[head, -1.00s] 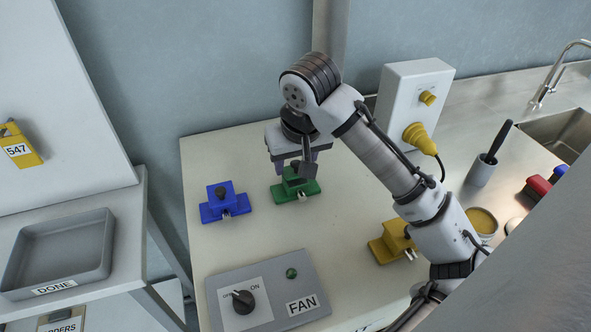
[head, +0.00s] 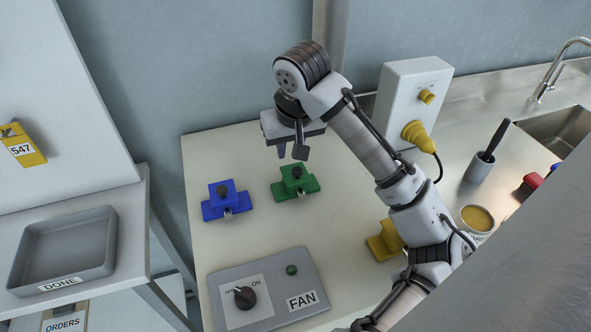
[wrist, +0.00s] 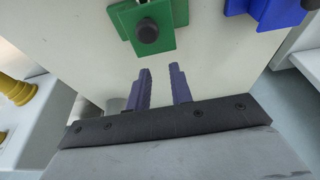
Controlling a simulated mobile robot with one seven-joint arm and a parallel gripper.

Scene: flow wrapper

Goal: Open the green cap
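The green cap (head: 295,182) is a green block with a dark knob on top and a small silver piece at its front, standing on the pale table. It also shows at the top of the wrist view (wrist: 166,36), cut by the frame edge. My gripper (head: 290,152) is raised behind and above it, apart from it. In the wrist view the purple fingers of my gripper (wrist: 160,71) stand apart with nothing between them, and the green cap lies beyond their tips.
A similar blue block (head: 224,201) stands to the left, and a yellow one (head: 381,243) to the right near my arm. A FAN switch panel (head: 268,289) lies in front. A white box with yellow plugs (head: 408,105) stands at the back right. A DONE tray (head: 67,286) is at left.

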